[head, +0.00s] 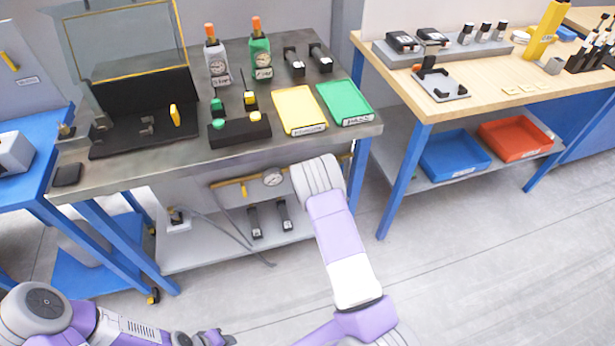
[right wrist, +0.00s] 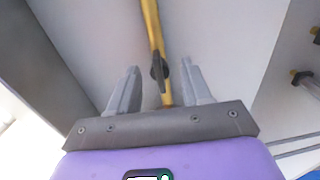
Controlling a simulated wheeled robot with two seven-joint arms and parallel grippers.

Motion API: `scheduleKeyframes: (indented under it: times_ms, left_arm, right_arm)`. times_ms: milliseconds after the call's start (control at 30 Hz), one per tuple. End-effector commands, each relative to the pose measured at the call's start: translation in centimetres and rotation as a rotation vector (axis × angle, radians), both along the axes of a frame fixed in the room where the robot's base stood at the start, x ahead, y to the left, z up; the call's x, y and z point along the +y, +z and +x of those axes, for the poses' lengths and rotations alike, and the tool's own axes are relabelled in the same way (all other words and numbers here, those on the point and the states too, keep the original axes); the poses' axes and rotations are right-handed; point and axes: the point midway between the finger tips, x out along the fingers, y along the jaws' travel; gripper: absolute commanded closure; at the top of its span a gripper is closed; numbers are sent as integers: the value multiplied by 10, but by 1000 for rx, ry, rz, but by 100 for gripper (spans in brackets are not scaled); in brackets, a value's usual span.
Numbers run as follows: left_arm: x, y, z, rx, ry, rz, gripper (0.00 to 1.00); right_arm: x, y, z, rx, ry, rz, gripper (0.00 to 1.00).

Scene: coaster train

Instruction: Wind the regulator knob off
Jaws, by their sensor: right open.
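A yellow pipe (right wrist: 151,25) carries a dark two-winged handle (right wrist: 159,70), seen in the right wrist view. I cannot tell whether this handle is the regulator knob. My right gripper (right wrist: 160,88) is open, its grey fingers on either side of the pipe and handle; contact is not visible. In the head view my right arm reaches under the bench top and its fingers are hidden. There the yellow pipe (head: 232,181) carries a round gauge (head: 272,177), left of my right wrist. My left gripper (head: 212,338) is low at the bottom edge, its fingers unclear.
The grey bench (head: 95,172) overhangs my right gripper. Its lower shelf (head: 200,255) holds two dark handled parts (head: 254,222). The floor in front is clear.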

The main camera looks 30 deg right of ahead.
Motion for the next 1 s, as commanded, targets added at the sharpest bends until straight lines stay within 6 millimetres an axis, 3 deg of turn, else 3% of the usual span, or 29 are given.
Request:
scheduleKeyframes:
  times_ms: [167,600,1000]
  left_arm:
    - [0,2,0,0,0,0,64]
    - [0,18,0,0,0,0,64]
    - [0,18,0,0,0,0,64]
  right_arm:
    - [2,0,-5,2,1,1,51]
    - [16,0,-68,3,-1,0,51]
    - [18,0,-74,0,0,0,51]
